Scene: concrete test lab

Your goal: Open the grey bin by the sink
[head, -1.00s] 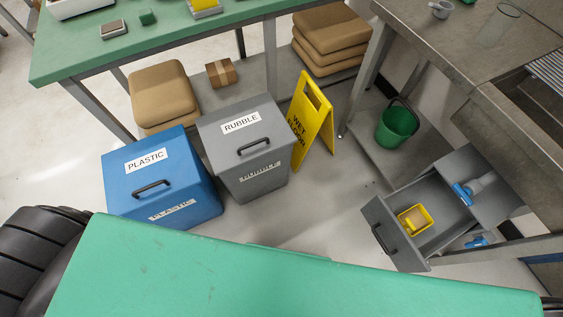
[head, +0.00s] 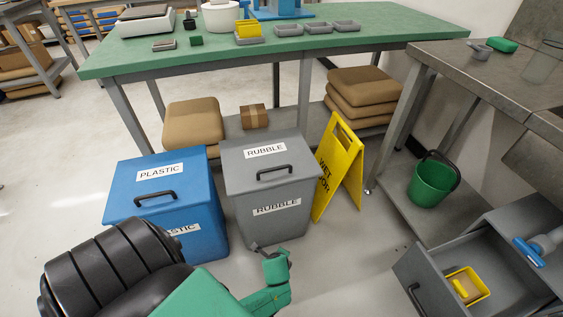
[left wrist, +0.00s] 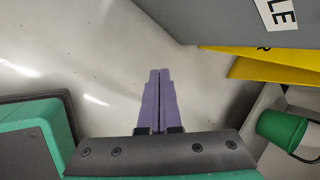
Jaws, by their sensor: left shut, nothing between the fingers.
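The grey bin (head: 270,180), labelled RUBBLE, stands on the floor between a blue bin and a yellow sign. Its lid (head: 268,158) is down, with a dark handle (head: 273,173) on it. In the left wrist view the grey bin (left wrist: 235,22) shows at the top right. My left gripper (left wrist: 160,72) has its purple fingers shut together and empty, over bare floor. In the head view my left arm reaches in from the bottom left, its end low in front of the grey bin; the fingers are hard to make out there. My right gripper is out of view.
The blue PLASTIC bin (head: 165,205) stands left of the grey bin. The yellow wet-floor sign (head: 340,168) stands close on its right. A green bucket (head: 432,182) sits under the steel counter (head: 490,75). An open drawer (head: 430,275) juts out at lower right. A green table (head: 370,30) stands behind.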

